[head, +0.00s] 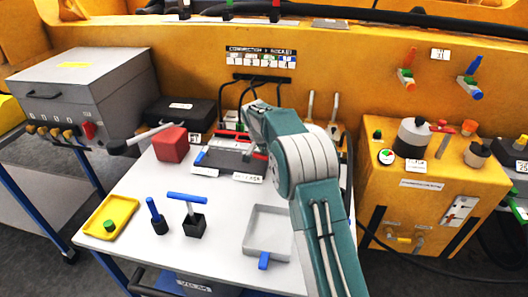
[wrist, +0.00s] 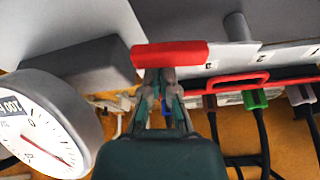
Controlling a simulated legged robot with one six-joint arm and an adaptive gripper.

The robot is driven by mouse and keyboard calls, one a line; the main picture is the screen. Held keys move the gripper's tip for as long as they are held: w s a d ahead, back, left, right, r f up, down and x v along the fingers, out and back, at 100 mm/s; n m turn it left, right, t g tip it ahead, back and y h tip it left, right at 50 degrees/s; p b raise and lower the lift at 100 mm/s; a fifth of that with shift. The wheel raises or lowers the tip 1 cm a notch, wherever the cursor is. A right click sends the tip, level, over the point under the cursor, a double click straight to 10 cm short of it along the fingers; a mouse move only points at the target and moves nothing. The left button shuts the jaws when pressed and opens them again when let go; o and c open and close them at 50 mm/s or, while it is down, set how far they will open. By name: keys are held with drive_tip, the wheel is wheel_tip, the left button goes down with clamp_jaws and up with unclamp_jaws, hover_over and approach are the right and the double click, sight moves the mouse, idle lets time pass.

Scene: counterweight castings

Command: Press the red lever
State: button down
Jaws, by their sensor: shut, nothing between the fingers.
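A red bar, which looks like the grip of the red lever (wrist: 170,55), lies across the view just beyond my fingertips in the wrist view. It also shows in the head view (head: 260,156), partly hidden by my arm, at the grey device (head: 228,161) on the white table. My gripper (wrist: 161,76) is shut and empty. Its fingertips are right at the bar's lower edge in the wrist view; I cannot tell whether they touch it. In the head view my arm hides the fingertips.
A red loop handle (wrist: 240,84) and plugged cables are close to the right in the wrist view; a round dial (wrist: 40,125) is at left. On the table (head: 120,262) are a red cube (head: 171,144), a blue T-handle (head: 188,198), a yellow tray (head: 98,222) and a grey tray (head: 267,222).

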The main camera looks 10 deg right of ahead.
drive_tip(key=shift+s+a+m, duration=0.1)
drive_tip(key=shift+s+m, duration=0.1)
drive_tip(key=shift+m, duration=0.1)
drive_tip(key=shift+s+a+m+g+h, duration=0.2)
drive_tip(key=shift+s+m, duration=0.15)
drive_tip(key=shift+m, duration=0.35)
drive_tip(key=shift+s+a+m+g+h, duration=0.2)
drive_tip(key=shift+s+m, duration=0.15)
drive_tip(key=shift+m, duration=0.35)
drive_tip(key=m, duration=0.1)
drive_tip(key=s+a+m+g, duration=0.1)
drive_tip(key=m, duration=0.1)
drive_tip(key=a+m, duration=0.1)
drive_tip(key=shift+s+m+h, duration=0.3)
drive_tip(key=shift+s, duration=0.1)
drive_tip(key=m, duration=0.1)
drive_tip(key=a+m+g, duration=0.1)
drive_tip(key=shift+s+a+m, duration=0.25)
drive_tip(key=shift+s+m, duration=0.05)
drive_tip(key=shift+s, duration=0.05)
drive_tip(key=a+m, duration=0.1)
drive_tip(key=m, duration=0.1)
drive_tip(key=a+m+g, duration=0.1)
drive_tip(key=shift+s+m+g, duration=0.15)
drive_tip(key=shift+m+g, duration=0.15)
drive_tip(key=shift+m, duration=0.1)
drive_tip(key=shift+a, duration=0.55)
